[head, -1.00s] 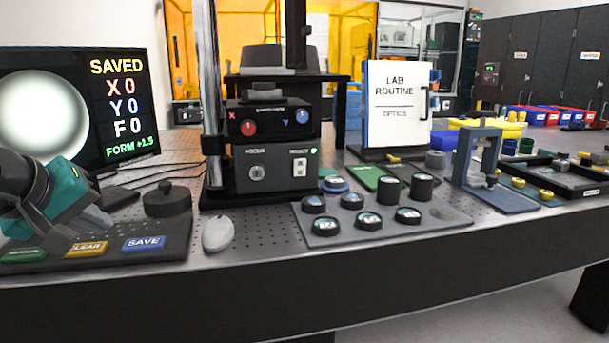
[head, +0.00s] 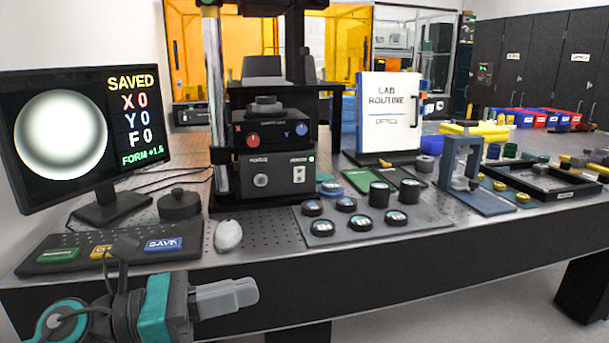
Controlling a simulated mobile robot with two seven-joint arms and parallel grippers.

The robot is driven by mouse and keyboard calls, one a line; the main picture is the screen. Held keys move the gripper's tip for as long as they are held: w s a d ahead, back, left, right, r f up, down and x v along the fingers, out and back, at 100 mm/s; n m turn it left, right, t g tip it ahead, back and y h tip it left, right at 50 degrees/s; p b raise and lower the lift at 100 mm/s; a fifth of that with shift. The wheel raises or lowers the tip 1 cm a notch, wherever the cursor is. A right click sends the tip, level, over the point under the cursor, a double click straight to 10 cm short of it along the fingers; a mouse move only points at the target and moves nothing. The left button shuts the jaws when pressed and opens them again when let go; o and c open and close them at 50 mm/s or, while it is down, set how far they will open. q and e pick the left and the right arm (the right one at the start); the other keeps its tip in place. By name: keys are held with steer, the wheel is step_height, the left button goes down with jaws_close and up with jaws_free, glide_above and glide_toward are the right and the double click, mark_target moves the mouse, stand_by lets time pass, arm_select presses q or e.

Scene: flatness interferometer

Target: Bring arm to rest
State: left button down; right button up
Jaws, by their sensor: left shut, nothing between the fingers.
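My left arm comes in at the bottom left of the head view. My left gripper (head: 228,297) is shut and empty, with its grey fingers pointing right. It shows in front of the bench's dark front side and below the button panel (head: 52,268), apart from the buttons. The panel carries a green button, a yellow button (head: 101,251) partly hidden by my arm, and a blue SAVE button (head: 163,245). The monitor (head: 82,135) reads SAVED, X 0, Y 0, F 0 and FORM +1.5. My right gripper is not in view.
The interferometer (head: 271,155) stands mid-bench. A white mouse (head: 228,235) and a black round knob-like piece (head: 179,204) lie left of it. A grey tray (head: 400,226) of black round pieces and a blue clamp stand (head: 460,168) are to the right. Free floor shows at lower right.

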arm_select(q)
steer(key=w+a+f+n+t+y+p, duration=0.1)
steer(key=a+f+n+t+y+p, duration=0.3)
steer(key=n, duration=1.2)
steer(key=w+a+f+n+t+y+b, duration=0.1)
steer(key=a+f+n+t+y, duration=0.2)
steer(key=f+n+t+y, duration=0.8)
steer(key=s+a+f+n+g+p, duration=0.2)
steer(key=s+f+n+g, duration=0.8)
steer(key=n, duration=0.9)
steer(key=s+f, duration=0.2)
steer(key=s, duration=0.1)
steer(key=shift+n+p, duration=0.3)
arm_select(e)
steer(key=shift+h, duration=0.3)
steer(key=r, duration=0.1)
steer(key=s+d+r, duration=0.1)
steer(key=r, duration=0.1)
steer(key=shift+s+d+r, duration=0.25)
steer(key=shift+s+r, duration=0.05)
arm_select(q)
steer(key=shift+f, duration=0.1)
